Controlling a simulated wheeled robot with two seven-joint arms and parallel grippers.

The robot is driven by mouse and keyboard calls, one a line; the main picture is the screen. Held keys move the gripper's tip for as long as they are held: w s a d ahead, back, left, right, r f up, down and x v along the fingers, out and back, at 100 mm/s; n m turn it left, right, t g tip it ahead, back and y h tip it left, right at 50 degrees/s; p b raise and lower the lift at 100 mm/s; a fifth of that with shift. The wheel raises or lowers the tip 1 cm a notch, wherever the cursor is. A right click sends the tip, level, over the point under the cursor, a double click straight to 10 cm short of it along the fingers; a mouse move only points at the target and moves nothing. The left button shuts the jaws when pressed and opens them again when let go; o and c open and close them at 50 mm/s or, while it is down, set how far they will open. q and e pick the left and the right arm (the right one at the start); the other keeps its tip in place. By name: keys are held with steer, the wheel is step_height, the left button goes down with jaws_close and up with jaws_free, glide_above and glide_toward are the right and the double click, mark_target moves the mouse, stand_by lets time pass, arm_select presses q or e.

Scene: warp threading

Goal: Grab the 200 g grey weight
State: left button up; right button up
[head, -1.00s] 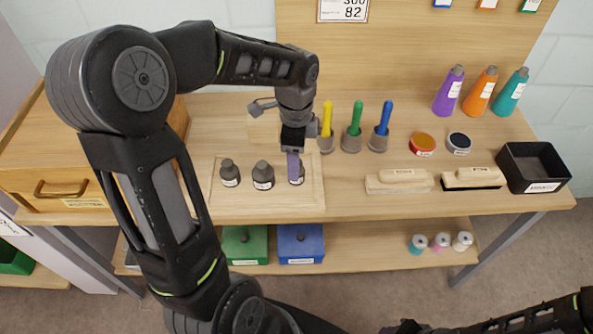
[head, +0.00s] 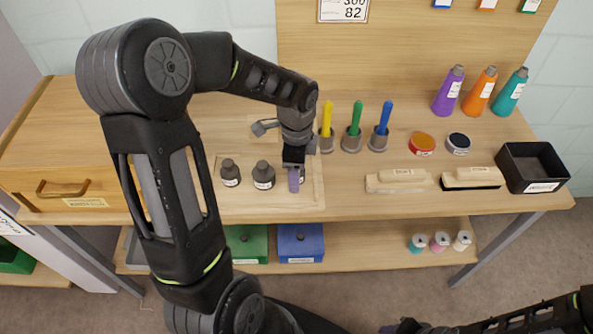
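Two dark grey knobbed weights stand on a light wooden tray (head: 273,209): one at the left (head: 230,173) and one in the middle (head: 263,175). A third weight, at the tray's right, is almost wholly hidden by my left gripper (head: 294,181). Labels are too small to read, so I cannot tell which is 200 g. My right gripper (head: 403,327) is only partly visible at the bottom edge, away from the table.
Yellow, green and blue-handled tools (head: 354,130) stand in grey cups right of the tray. Two brushes (head: 400,181), two round tins (head: 422,144), coloured cones (head: 482,95) and a black bin (head: 532,166) are further right. A wooden drawer box (head: 75,185) is at the left.

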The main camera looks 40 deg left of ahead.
arm_select(q)
steer(key=shift+c, duration=0.5)
jaws_close()
stand_by(0.3)
